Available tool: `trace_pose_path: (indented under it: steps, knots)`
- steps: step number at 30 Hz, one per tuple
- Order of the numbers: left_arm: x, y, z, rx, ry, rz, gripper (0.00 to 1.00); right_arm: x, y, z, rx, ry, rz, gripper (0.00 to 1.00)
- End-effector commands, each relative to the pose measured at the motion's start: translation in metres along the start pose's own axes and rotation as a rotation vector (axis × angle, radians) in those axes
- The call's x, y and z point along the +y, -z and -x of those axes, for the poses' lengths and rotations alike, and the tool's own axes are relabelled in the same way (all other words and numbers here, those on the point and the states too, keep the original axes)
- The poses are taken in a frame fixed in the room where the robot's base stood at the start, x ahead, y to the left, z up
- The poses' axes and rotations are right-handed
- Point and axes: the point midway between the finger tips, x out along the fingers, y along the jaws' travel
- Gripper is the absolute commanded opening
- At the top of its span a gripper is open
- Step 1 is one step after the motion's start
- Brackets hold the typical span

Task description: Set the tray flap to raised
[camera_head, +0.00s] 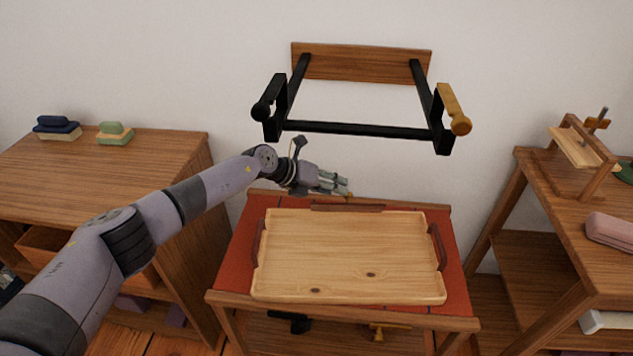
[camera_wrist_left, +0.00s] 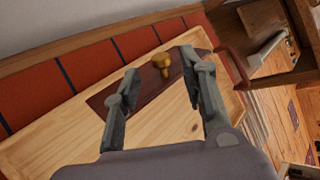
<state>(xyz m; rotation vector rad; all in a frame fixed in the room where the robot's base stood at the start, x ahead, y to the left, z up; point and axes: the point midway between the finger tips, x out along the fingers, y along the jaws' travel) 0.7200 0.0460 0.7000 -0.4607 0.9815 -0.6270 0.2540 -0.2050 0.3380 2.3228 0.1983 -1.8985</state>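A light wooden tray (camera_head: 350,260) with dark red side handles lies on a small table. A dark brown flap (camera_head: 347,208) shows as a thin strip at the tray's back edge. In the left wrist view the flap (camera_wrist_left: 143,88) carries a round brass knob (camera_wrist_left: 161,62). I cannot tell the flap's exact angle. My left gripper (camera_head: 345,185) is just above the tray's back edge. Its open fingers (camera_wrist_left: 162,85) have the knob showing in the gap between them, towards the tips, with no clear contact. My right gripper is not in view.
A black wall frame (camera_head: 355,129) with a wooden handle juts out above the tray. The table has a red cloth (camera_head: 234,260). A wooden cabinet (camera_head: 100,180) stands left, and a wooden shelf table (camera_head: 560,220) stands right.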

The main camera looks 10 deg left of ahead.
Motion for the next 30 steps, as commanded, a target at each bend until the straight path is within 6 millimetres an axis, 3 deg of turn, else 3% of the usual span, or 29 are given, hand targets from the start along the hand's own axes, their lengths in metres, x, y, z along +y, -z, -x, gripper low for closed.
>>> trace_pose_path:
  steps: [6, 12, 26, 30]
  knots:
    - [0.001, -0.001, 0.036, -0.002, -0.002, -0.003, 0.39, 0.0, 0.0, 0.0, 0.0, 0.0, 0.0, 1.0]
    - [0.0, -0.001, 0.051, -0.001, -0.001, -0.001, 0.39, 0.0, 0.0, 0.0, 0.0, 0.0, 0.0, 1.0]
    - [0.0, -0.001, 0.053, -0.001, -0.001, -0.001, 0.39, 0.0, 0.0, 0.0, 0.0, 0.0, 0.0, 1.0]
    - [-0.015, 0.007, 0.043, -0.017, 0.052, 0.022, 0.39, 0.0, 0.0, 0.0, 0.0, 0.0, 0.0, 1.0]
